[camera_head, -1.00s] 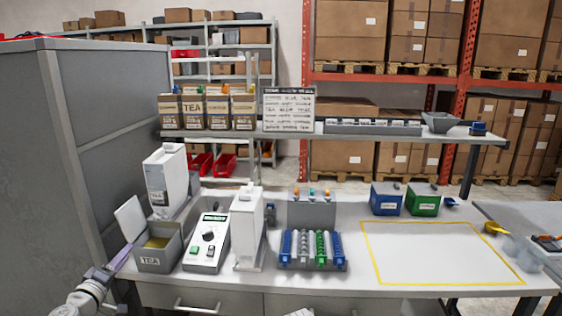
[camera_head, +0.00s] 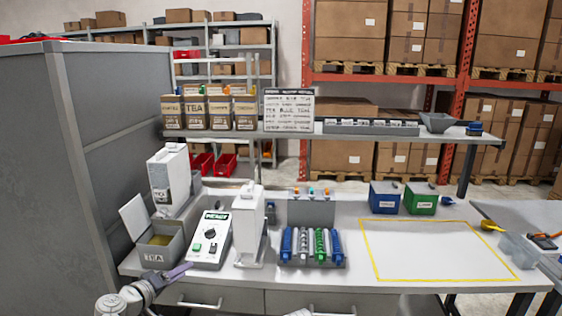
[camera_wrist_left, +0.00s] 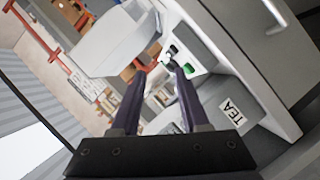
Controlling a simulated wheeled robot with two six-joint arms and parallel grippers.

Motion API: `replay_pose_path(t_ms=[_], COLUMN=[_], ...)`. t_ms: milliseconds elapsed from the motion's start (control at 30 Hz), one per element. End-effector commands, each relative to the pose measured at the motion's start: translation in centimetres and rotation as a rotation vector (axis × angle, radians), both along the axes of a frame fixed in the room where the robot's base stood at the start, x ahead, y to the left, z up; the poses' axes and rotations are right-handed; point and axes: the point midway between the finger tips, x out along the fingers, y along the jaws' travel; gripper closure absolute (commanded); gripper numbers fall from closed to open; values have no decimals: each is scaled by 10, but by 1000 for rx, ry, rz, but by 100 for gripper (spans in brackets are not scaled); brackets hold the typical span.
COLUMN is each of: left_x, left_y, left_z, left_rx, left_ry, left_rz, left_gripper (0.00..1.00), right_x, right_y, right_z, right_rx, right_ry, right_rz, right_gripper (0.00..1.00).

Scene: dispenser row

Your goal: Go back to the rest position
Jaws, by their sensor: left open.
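My left gripper (camera_head: 180,270) is at the lower left in the head view, with its purple fingers in front of the bench's front edge. It is just right of and below the grey TEA box (camera_head: 154,258), which has its lid open. In the left wrist view my left gripper (camera_wrist_left: 158,85) has its two dark purple fingers apart with nothing held between them. The TEA label (camera_wrist_left: 234,112) shows right of the fingers there. My right gripper is not seen.
A white control unit (camera_head: 210,240) and white dispensers (camera_head: 248,225) stand behind the gripper. A rack of blue, grey and green tubes (camera_head: 313,245) is to their right. The yellow-outlined area (camera_head: 440,250) is empty. Drawers (camera_head: 235,299) are below the bench top.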

Motion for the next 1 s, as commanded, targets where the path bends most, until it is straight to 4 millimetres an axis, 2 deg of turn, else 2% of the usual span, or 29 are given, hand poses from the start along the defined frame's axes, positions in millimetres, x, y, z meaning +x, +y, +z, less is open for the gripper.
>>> replay_pose_path(t_ms=[33, 167, 200, 300, 400, 500, 600, 700, 833, 1000], left_x=[-3, -23, -35, -71, -112, -150, -180, -201, -215, -220], left_y=[-26, -99, -124, -176, -209, -226, -230, -228, -224, -222], left_z=[-7, -39, -51, -83, -109, -126, -134, -136, -134, -133], left_rx=[29, 143, 190, 333, 494, 664, 824, 953, 1059, 1103], left_ry=[36, 179, 236, 392, 545, 686, 798, 878, 937, 961], left_rz=[-59, -245, -311, -469, -592, -672, -709, -714, -702, -692], left_gripper=[55, 55, 55, 55, 55, 55, 55, 55, 55, 55], right_x=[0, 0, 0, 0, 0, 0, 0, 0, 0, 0], right_y=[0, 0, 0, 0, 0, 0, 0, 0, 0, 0], right_z=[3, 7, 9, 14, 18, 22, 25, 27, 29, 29], right_rx=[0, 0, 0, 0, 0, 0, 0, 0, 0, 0], right_ry=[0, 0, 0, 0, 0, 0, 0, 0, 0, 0], right_rz=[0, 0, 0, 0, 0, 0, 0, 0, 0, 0], right_gripper=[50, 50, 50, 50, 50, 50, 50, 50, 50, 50])
